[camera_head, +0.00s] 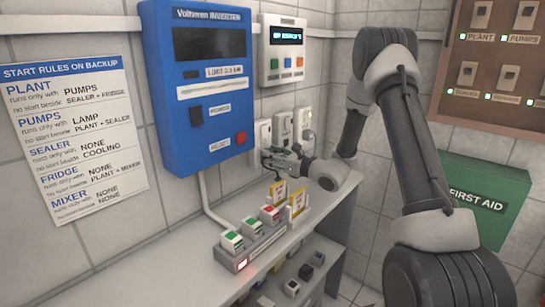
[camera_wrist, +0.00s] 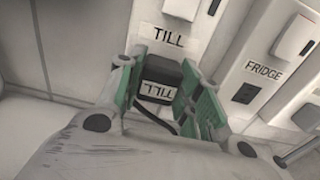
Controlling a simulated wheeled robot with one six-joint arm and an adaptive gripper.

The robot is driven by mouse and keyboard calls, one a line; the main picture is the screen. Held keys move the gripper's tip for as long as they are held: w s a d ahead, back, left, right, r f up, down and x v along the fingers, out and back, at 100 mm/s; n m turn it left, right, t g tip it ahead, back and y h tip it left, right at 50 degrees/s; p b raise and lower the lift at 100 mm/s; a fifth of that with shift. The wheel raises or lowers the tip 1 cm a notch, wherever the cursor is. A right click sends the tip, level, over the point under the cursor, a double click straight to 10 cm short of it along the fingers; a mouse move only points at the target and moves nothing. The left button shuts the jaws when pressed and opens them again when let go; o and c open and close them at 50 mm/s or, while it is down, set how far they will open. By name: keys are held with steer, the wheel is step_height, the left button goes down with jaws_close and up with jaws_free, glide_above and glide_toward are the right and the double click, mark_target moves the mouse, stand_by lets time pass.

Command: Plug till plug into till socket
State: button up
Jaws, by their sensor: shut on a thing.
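The till plug (camera_wrist: 160,74) is a dark block with a white TILL label, between the green-padded fingers of my gripper (camera_wrist: 163,82) in the wrist view. My gripper is shut on it. A dark cord shows under the plug. The white till socket panel (camera_wrist: 188,48) carries a TILL label just above the plug. The socket opening is hidden behind the plug, and I cannot tell whether the plug is in it. In the head view my gripper (camera_head: 272,158) is at the row of white sockets on the wall, and the plug is too small to make out.
The fridge socket panel (camera_wrist: 250,85) stands right of the till one. A blue inverter (camera_head: 203,100) and a white display unit (camera_head: 284,50) hang on the wall. A rack of plugs (camera_head: 262,245) sits on the shelf below. A green first aid box (camera_head: 485,198) is at right.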

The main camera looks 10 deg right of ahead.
steer(key=shift+w+a, duration=0.3)
steer(key=shift+w, duration=0.15)
steer(key=o, duration=1)
steer(key=shift+s, duration=0.1)
steer(key=v, duration=1.2)
